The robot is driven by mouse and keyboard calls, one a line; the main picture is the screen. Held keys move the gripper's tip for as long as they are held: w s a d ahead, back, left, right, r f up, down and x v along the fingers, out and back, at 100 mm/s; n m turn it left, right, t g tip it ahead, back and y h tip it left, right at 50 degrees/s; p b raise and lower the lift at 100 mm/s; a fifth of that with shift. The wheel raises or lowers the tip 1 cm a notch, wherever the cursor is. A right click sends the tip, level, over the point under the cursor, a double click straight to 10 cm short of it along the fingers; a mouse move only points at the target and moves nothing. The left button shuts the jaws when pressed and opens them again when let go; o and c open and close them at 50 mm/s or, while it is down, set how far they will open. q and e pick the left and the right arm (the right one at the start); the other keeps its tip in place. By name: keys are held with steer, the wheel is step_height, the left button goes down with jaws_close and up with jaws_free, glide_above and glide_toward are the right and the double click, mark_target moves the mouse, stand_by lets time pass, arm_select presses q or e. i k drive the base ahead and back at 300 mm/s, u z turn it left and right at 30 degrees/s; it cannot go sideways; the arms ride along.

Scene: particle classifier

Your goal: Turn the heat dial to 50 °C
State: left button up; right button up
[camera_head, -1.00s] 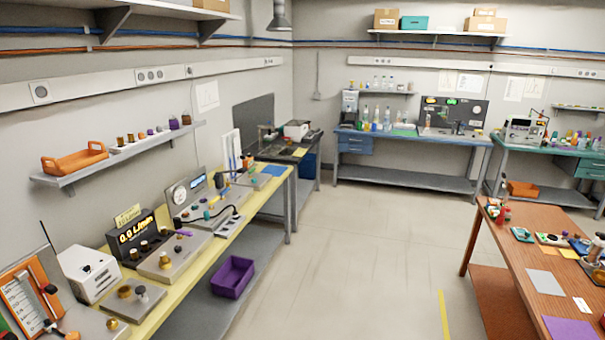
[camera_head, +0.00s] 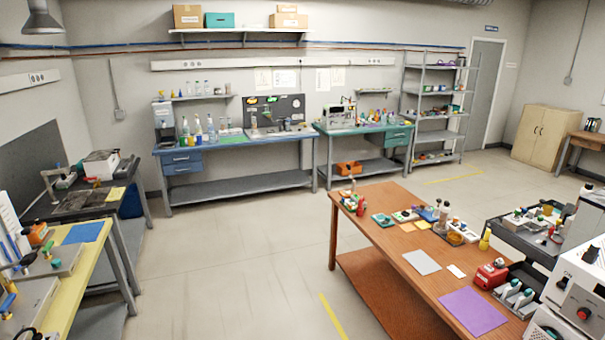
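I cannot make out which control is the heat dial, and no 50 °C marking is readable from here. A white appliance (camera_head: 577,290) at the right edge has a dark knob (camera_head: 590,254) and a red button (camera_head: 584,313) on its front; their labels are too small to read. At the back, a boxy instrument (camera_head: 341,116) stands on the green bench, and a dark panel with small lit displays (camera_head: 275,109) stands on the blue bench. Neither of my grippers shows in this view.
A wooden table (camera_head: 388,257) with a purple mat (camera_head: 472,312) and small items fills the front right. A dark cart (camera_head: 517,240) stands beside it. The yellow bench (camera_head: 93,246) is at left. The floor (camera_head: 235,230) between is open, with a yellow stripe (camera_head: 333,316).

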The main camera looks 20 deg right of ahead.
mark_target(584, 313)
steer(key=z, duration=1.05)
steer(key=i, duration=0.9)
steer(key=z, duration=0.9)
